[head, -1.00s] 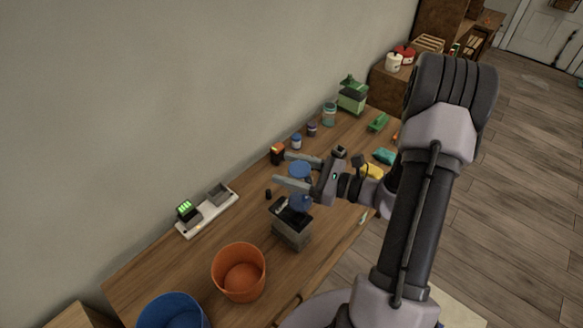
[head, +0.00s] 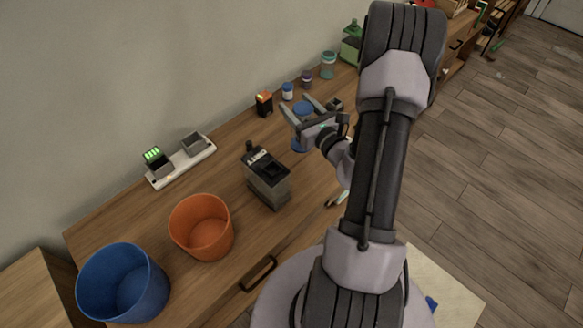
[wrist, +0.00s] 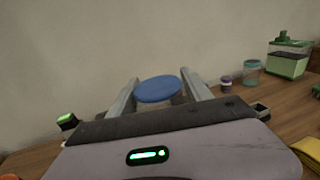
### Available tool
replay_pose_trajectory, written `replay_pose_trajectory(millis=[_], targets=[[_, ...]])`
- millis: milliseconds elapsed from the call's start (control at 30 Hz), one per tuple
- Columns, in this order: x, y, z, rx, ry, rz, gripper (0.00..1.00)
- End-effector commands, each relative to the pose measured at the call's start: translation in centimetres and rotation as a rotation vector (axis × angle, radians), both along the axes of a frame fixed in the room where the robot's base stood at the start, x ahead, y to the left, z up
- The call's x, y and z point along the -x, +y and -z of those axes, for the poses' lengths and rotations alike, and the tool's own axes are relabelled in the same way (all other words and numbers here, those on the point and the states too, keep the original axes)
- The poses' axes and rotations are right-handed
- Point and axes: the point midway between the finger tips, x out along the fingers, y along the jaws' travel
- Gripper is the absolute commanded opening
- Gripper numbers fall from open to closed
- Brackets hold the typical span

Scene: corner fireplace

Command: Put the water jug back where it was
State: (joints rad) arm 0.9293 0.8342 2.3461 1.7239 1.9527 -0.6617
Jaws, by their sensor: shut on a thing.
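The water jug appears to be the blue, round-topped thing (head: 303,108) between my gripper's fingers. Its blue lower part shows below the gripper, and its middle is hidden by the gripper. In the wrist view its flat blue top (wrist: 158,89) sits between the two grey fingers. My gripper (head: 298,102) is shut on it over the wooden bench, beyond the grey box-shaped device. I cannot tell whether its base touches the bench.
The grey device (head: 267,180), orange bucket (head: 201,228) and blue bucket (head: 123,285) stand nearer. A white charger strip (head: 182,163) lies by the wall. An orange-black battery (head: 264,104) and small jars (head: 306,78) stand behind the jug. Bare wood lies between device and charger.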

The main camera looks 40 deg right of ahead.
Motion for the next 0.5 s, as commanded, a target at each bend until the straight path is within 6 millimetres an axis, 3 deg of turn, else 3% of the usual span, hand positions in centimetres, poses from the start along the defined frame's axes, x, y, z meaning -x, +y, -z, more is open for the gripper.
replay_pose_trajectory(millis=[200,500], targets=[[0.3,-0.7,5.6,-0.001,0.006,0.036,0.00],[0.3,-0.7,10.4,-0.001,0.004,0.034,0.00]])
